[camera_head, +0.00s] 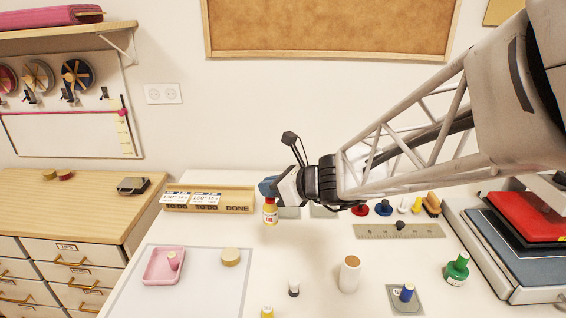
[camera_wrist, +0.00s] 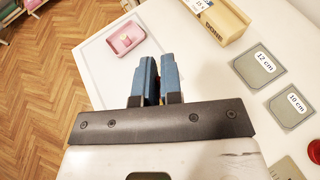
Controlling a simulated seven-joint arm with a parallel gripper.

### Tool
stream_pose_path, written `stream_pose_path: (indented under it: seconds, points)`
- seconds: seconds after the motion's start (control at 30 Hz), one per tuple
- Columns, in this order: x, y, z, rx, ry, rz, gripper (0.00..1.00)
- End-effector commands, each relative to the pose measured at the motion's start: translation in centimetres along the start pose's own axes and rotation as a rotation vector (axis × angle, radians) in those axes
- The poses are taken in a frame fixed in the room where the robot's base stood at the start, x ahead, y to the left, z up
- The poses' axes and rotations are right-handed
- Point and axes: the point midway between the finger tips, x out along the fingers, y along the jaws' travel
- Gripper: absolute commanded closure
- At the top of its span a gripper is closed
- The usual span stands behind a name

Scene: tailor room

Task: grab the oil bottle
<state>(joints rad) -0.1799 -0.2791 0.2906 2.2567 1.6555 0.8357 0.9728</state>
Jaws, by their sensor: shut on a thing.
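The oil bottle (camera_head: 270,214) looks like the small yellow bottle with a red top and a pale label in the head view. My gripper (camera_head: 268,188) has blue fingers and is shut on its top, with the bottle hanging upright below the fingers. It appears to be over the white table; its exact height is hard to judge. In the wrist view my gripper (camera_wrist: 155,82) shows two blue fingers close together, and they hide nearly all of the bottle.
A wooden sign box (camera_head: 238,202) stands behind the bottle. A white cylinder (camera_head: 349,273), a green bottle (camera_head: 456,268) and a blue-topped piece (camera_head: 406,293) stand front right. A metal ruler (camera_head: 420,231) lies farther back.

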Motion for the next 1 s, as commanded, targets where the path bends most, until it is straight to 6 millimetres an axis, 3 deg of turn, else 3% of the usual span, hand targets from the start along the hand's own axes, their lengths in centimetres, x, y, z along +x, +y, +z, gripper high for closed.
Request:
stream_pose_path:
  seconds: [0.23, 1.0]
  points:
    - [-0.44, 0.01, 1.01, 0.000, 0.001, 0.000, 1.00]
    - [-0.86, -0.15, 0.95, 0.002, 0.000, -0.006, 1.00]
